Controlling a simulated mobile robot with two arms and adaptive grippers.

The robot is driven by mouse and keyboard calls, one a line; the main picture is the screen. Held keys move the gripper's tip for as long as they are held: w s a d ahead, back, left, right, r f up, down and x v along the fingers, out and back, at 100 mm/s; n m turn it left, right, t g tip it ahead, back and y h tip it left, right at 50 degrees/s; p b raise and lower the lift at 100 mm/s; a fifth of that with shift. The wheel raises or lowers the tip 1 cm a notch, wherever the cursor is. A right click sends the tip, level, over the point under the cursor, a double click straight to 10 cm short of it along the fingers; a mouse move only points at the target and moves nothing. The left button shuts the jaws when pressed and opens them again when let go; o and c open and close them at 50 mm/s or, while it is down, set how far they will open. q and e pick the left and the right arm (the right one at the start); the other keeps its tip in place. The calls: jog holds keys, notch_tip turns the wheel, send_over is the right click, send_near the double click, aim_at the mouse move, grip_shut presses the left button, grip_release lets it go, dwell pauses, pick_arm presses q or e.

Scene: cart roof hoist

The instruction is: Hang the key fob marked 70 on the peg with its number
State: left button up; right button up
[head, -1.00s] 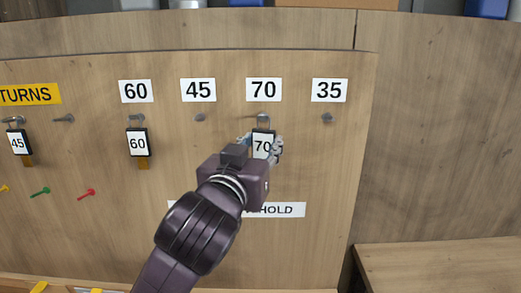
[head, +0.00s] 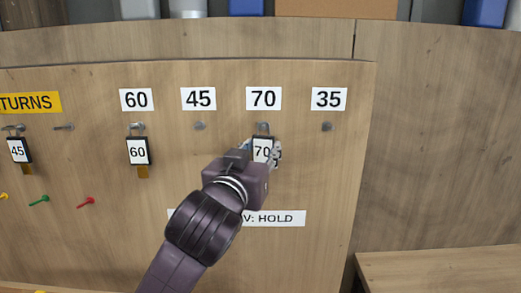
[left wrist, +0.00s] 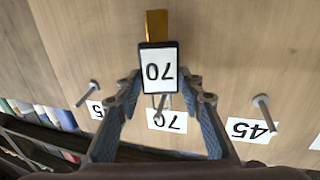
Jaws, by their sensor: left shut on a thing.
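The black-framed fob marked 70 (head: 262,150) is upright in front of the board, just below the peg (head: 263,127) under the 70 label (head: 263,98). My left gripper (head: 264,153) is shut on the fob, with a finger at each side. The left wrist view shows the fob (left wrist: 158,72) upside down between the fingertips (left wrist: 159,88), with its metal loop toward the 70 peg. The loop overlaps the peg in the picture; I cannot tell whether it is around it. My right gripper is not in view.
The 45 peg (head: 199,126) and 35 peg (head: 327,127) beside it are bare. A fob marked 60 (head: 138,151) hangs under the 60 label, and a fob marked 45 (head: 18,151) hangs at the far left. A HOLD label (head: 275,218) is below. A wooden ledge (head: 445,270) is at lower right.

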pick_arm(q)
jog(key=o, duration=1.4)
